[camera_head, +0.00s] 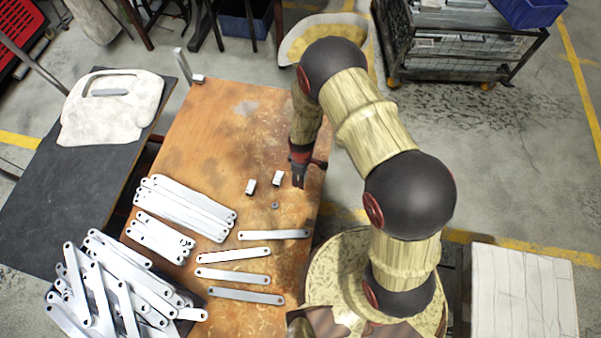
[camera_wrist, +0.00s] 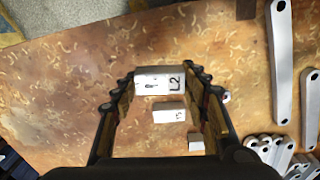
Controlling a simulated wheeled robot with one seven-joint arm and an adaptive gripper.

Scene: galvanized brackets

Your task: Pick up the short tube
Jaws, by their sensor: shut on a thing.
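My gripper (camera_head: 298,182) is over the right part of the wooden table, pointing down. The head view does not clearly show this tube behind the fingers. Another small white piece (camera_head: 250,187) lies further left, also partly in the wrist view (camera_wrist: 196,142). Whether the held tube touches the table is unclear.
A small grey nut-like part (camera_head: 275,205) lies near the small pieces. Several flat bars with holes (camera_head: 233,254) lie on the table (camera_head: 215,110), with stacks (camera_head: 185,205) at left and a heaped bin (camera_head: 110,290) at front left. The table's far half is mostly clear.

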